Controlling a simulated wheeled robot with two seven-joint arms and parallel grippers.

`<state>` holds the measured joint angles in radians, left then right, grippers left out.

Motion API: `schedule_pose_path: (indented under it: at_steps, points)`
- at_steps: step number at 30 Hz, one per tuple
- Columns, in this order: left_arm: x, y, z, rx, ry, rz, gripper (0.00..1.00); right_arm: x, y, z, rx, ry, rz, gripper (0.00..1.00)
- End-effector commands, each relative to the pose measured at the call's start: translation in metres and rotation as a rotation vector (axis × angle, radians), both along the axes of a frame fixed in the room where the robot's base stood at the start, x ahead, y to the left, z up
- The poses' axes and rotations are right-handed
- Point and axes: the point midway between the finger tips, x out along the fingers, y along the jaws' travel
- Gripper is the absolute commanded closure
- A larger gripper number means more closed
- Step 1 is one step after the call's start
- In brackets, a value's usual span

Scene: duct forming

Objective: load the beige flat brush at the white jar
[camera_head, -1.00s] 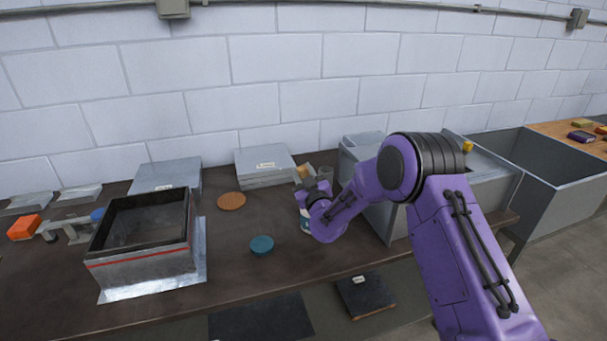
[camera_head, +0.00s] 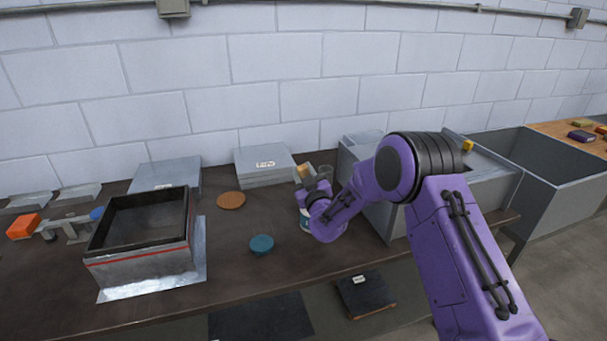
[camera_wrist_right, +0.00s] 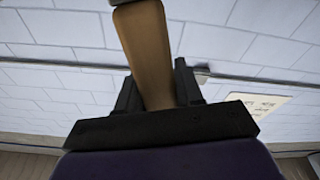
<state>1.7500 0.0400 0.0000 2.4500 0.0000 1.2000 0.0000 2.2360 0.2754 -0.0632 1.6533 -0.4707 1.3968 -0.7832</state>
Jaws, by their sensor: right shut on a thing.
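My right gripper (camera_head: 317,188) is at the middle of the bench, in front of the grey box. In the right wrist view the gripper (camera_wrist_right: 157,88) is shut on a brown handle (camera_wrist_right: 146,45), that of the flat brush; its far end runs out of the picture. In the head view a small beige part of the brush (camera_head: 302,173) shows just above the gripper. The white jar (camera_head: 304,221) stands just behind and left of my right wrist, mostly hidden by it. Whether the brush touches the jar cannot be told. My left gripper is not in view.
A teal lid (camera_head: 262,244) and an orange-brown disc (camera_head: 231,200) lie on the bench. An open sheet-metal duct (camera_head: 140,262) stands left. Flat grey stacks (camera_head: 262,172) lie behind. A clear cup (camera_head: 325,172) and a large grey box (camera_head: 400,227) are close to the gripper.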

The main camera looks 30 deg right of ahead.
Motion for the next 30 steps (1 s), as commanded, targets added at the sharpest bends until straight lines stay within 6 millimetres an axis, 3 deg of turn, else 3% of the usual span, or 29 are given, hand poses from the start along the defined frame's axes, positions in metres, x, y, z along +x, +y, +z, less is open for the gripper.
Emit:
schedule_pose_path:
  at_steps: [14, 30]
  points:
    - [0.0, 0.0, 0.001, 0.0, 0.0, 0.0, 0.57, -0.001, 0.0, -0.001, 0.0, 0.005, 0.0, 0.94]
    - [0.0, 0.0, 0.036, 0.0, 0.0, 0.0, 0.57, 0.0, 0.0, 0.051, -0.001, 0.001, 0.0, 0.94]
